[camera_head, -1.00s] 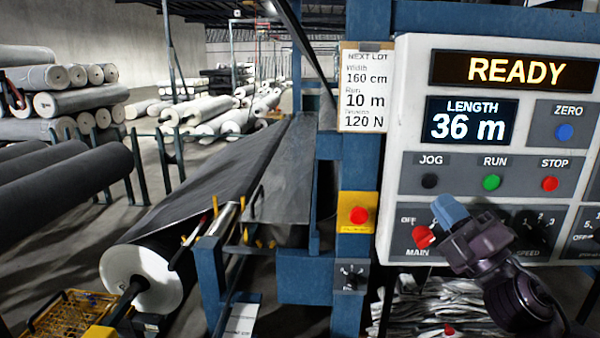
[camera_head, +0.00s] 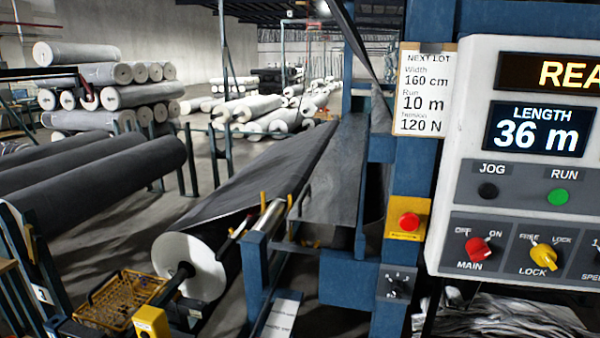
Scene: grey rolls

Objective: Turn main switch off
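The main switch is a red knob (camera_head: 478,249) on the light grey control panel (camera_head: 452,150) at the right in the head view. It sits above the word MAIN, with OFF at its upper left and ON at its upper right. The knob seems to lean toward the ON side, but its mark is too small to be sure. Neither of my grippers is in view, and nothing covers the knob.
A yellow LOCK knob (camera_head: 545,257) sits right of the main switch. A green RUN button (camera_head: 558,197) and black JOG button (camera_head: 488,191) are above. A red button on a yellow plate (camera_head: 408,222) is on the blue post to the left. The display reads LENGTH 36 m.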

